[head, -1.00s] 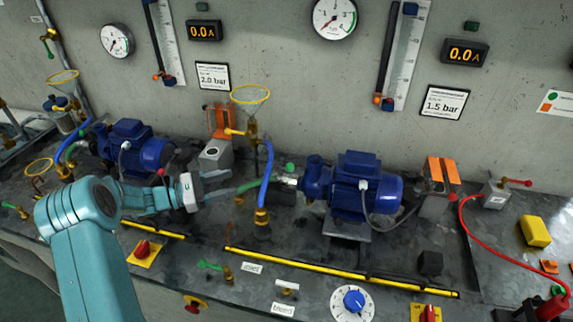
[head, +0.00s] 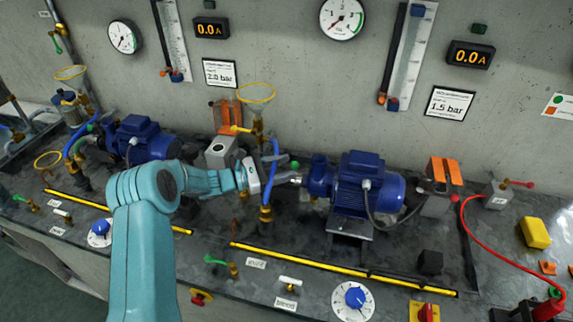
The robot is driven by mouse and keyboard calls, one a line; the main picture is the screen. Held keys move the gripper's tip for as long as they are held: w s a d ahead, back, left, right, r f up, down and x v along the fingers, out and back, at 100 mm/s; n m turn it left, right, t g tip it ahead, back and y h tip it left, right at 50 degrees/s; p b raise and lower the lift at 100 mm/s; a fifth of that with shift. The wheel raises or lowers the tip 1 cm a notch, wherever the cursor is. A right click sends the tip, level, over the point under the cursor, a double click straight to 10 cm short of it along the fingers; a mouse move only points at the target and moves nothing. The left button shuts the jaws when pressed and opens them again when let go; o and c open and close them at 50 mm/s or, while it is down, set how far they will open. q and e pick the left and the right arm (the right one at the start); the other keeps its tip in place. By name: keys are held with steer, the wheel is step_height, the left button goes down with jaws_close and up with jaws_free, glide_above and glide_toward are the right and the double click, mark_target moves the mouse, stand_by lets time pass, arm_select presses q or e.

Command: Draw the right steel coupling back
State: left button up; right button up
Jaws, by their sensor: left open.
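The right steel coupling (head: 296,181) is a small bright steel piece at the left side of the right blue pump (head: 357,186). It is partly hidden by my left gripper. My left gripper (head: 283,173) is open, its white-and-teal body just left of the coupling, with the dark fingers pointing right toward it. I cannot tell whether the fingers touch the coupling or lie around it. The green hose that leads to the coupling is mostly hidden behind my gripper. My right gripper is out of view.
A blue hose (head: 270,192) with a brass foot stands close to my left gripper. A yellow ring funnel (head: 257,93) is above it. A yellow rail (head: 330,266) runs along the bench front. A red hose (head: 500,256) curves at the right.

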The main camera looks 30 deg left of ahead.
arm_select(q)
steer(key=shift+w+d, duration=0.4)
steer(key=shift+w, duration=0.05)
jaws_close()
steer(key=a+b, duration=0.1)
steer(key=a, duration=0.1)
steer(key=s+a+b, duration=0.1)
steer(key=a+b, duration=0.1)
steer(key=shift+a+f, duration=0.2)
steer(key=shift+a, duration=0.1)
steer(key=shift+s+a+r, duration=0.1)
steer(key=shift+s+a, duration=0.1)
steer(key=shift+a, duration=0.15)
steer(key=shift+r, duration=0.15)
